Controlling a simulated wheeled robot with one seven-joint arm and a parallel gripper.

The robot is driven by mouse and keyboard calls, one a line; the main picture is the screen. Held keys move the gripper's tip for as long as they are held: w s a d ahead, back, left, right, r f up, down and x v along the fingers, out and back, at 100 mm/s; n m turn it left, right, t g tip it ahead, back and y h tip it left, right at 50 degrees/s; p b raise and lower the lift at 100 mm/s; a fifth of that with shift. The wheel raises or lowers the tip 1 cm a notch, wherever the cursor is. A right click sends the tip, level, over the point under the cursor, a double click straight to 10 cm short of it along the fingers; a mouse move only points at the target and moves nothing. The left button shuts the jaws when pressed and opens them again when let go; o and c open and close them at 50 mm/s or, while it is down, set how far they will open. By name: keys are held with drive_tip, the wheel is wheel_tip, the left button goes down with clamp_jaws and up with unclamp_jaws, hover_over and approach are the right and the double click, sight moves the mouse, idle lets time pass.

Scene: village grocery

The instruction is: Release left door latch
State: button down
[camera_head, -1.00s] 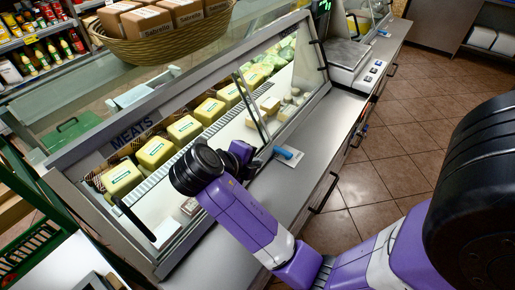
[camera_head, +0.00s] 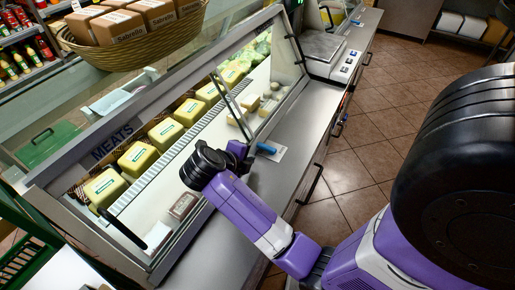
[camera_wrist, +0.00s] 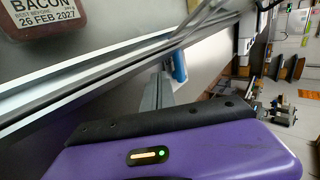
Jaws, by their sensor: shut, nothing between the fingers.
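The meat display case (camera_head: 112,145) has a slanted glass front with sliding doors. A long black handle (camera_head: 122,228) lies along the left door near its lower left. Another dark upright handle (camera_head: 236,106) stands near the middle of the glass. I cannot make out a separate latch. My gripper (camera_head: 238,156) is at the case's lower front edge, partly hidden behind my black wrist, right of the left handle and just below the middle one. In the wrist view my gripper (camera_wrist: 158,92) points along the metal door rail (camera_wrist: 100,75), shut and empty; contact with the rail is unclear.
A blue-handled item (camera_head: 266,148) lies on a white sheet on the counter, close right of my gripper. Yellow packs (camera_head: 137,157) stand inside the case, and a bacon pack (camera_wrist: 40,15) shows in the wrist view. A scale (camera_head: 325,55) stands farther back. Tiled floor right is clear.

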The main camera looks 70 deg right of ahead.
sight(262, 149)
drive_tip(key=d, duration=0.1)
drive_tip(key=s+d+f+p, duration=0.1)
drive_tip(key=d, duration=0.3)
drive_tip(key=shift+s+d+f+p, duration=0.15)
drive_tip(key=shift+d+f+p, duration=0.1)
drive_tip(key=shift+p, duration=0.1)
drive_tip(key=shift+f, duration=0.1)
drive_tip(key=shift+d+b, duration=0.1)
drive_tip(key=shift+b, duration=0.4)
drive_tip(key=shift+w+d+b, duration=0.15)
drive_tip(key=shift+w+b, duration=0.05)
drive_tip(key=shift+b, duration=0.25)
drive_tip(key=shift+s, duration=0.15)
drive_tip(key=shift+s+a, duration=0.35)
drive_tip(key=shift+a, duration=0.3)
